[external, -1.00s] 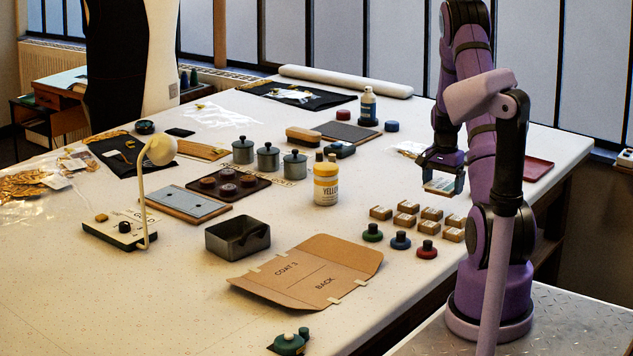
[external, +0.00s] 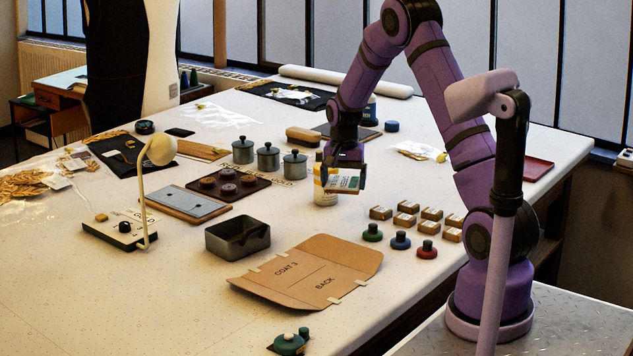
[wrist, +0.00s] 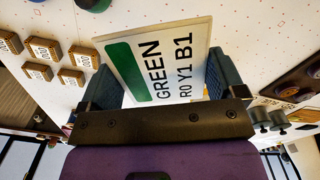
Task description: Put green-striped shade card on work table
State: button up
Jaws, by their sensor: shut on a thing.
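The green-striped shade card (external: 343,181) is a white card with a green band. In the wrist view the card (wrist: 165,65) reads "GREEN R0 Y1 B1". My gripper (external: 343,172) is shut on it, with a finger on either side of the card. In the external view the card is in front of the yellow-labelled bottle (external: 325,190) and hides part of it. It appears held above the work table (external: 400,300), whose white top spreads below; the exact height is hard to tell.
Several small labelled blocks (external: 407,207) and three knobbed weights (external: 400,241) lie to the right. A cardboard folder (external: 310,270) and a dark metal tray (external: 237,246) lie in front. Lidded grey pots (external: 268,160) stand left. The front left of the table is mostly clear.

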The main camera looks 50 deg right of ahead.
jog(key=w+a+n, duration=0.2)
jog(key=a+n, duration=0.1)
jog(key=a, duration=1.5)
jog(key=w+a+n, duration=0.2)
jog(key=a+n, duration=0.2)
jog(key=a, duration=1.3)
jog(key=s+a+n, duration=0.2)
jog(key=s+a, duration=0.2)
jog(key=a, duration=0.5)
jog(key=s+a+n, duration=0.2)
jog(key=s+a, duration=0.2)
jog(key=a, duration=0.5)
jog(key=s+a+n, duration=0.1)
jog(key=s+a, duration=0.3)
jog(key=a, duration=0.5)
jog(key=f, duration=0.4)
jog(key=shift+s+a+f, duration=0.15)
jog(key=shift+a, duration=0.15)
jog(key=shift+f, duration=0.3)
send_over(124, 327)
jog(key=shift+d+f, duration=0.1)
jog(key=shift+f, duration=2.4)
